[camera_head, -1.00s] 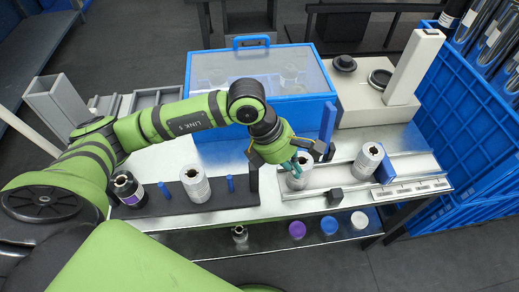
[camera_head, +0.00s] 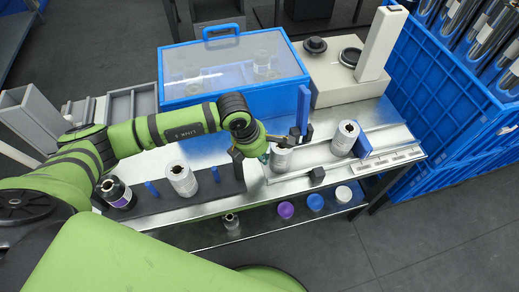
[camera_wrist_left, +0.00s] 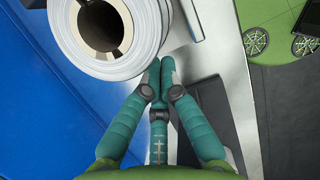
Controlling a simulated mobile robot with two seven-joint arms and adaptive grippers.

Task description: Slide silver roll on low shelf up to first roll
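The silver-white roll (camera_head: 281,158) stands upright at the left end of the pale rail tray. The first roll (camera_head: 344,139) stands upright farther right, against a blue stop, with a clear gap between the two. My left gripper (camera_head: 265,156) is low at the left side of the nearer roll, partly hidden by its own wrist. In the left wrist view the teal fingertips (camera_wrist_left: 160,66) are together and empty, close beside the roll's wall (camera_wrist_left: 110,66); I cannot tell whether they touch. My right gripper is not in view.
A blue-framed clear box (camera_head: 230,70) stands behind. A dark rack holds a white roll (camera_head: 181,179) and a dark-purple roll (camera_head: 116,192). A small black block (camera_head: 317,175) sits at the tray's front. Purple, blue and white caps and a small roll (camera_head: 231,222) are underneath.

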